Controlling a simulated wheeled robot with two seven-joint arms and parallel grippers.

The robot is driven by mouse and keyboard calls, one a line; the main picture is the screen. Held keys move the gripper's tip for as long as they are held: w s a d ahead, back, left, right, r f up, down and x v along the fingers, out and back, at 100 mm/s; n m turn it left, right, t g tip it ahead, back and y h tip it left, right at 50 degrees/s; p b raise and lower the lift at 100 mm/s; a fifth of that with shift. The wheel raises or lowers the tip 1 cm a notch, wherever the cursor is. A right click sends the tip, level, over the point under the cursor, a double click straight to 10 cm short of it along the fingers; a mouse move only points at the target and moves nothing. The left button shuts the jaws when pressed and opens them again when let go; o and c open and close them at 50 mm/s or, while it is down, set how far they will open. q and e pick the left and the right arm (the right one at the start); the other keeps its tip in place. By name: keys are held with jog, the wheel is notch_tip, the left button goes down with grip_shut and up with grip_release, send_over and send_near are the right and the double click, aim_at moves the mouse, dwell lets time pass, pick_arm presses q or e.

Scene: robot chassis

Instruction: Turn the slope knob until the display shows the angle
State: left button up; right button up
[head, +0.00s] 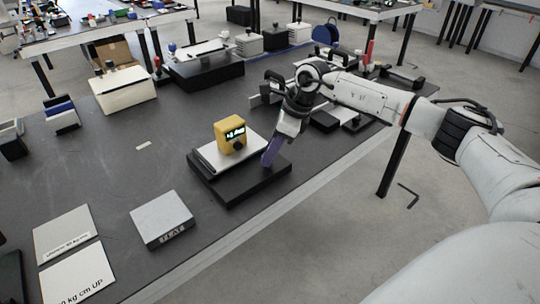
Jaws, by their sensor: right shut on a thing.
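A yellow digital level (230,137) with a small dark display (235,133) stands on a light tilting plate (209,158). Its lit digits are too small to read surely. A black base (228,194) lies under the plate. My right gripper (269,160) comes down at the base's right end, just right of the plate. Its purple fingers point down and are shut on the slope knob, which they hide. My left gripper is not in view.
A grey block marked FLAT (162,219) and two white label cards (66,236) lie at the front left. A cream box (124,90) and a black case (205,70) stand farther back. The tabletop (130,165) left of the base is mostly clear.

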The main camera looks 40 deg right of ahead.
jog(key=shift+w+n+g+y+b, duration=0.15)
jog(key=shift+n+g+y+b, duration=0.25)
jog(key=shift+n, duration=0.8)
jog(key=shift+d+n+b, duration=0.1)
jog(key=shift+n+b, duration=0.2)
jog(key=shift+n, duration=0.3)
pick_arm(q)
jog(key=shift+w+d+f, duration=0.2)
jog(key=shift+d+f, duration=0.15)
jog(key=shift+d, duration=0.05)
pick_arm(e)
jog(key=shift+n+g, duration=0.3)
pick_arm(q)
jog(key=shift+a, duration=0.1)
pick_arm(e)
jog(key=o, duration=1.1)
jog(key=shift+c, duration=0.2)
jog(key=shift+r, duration=0.1)
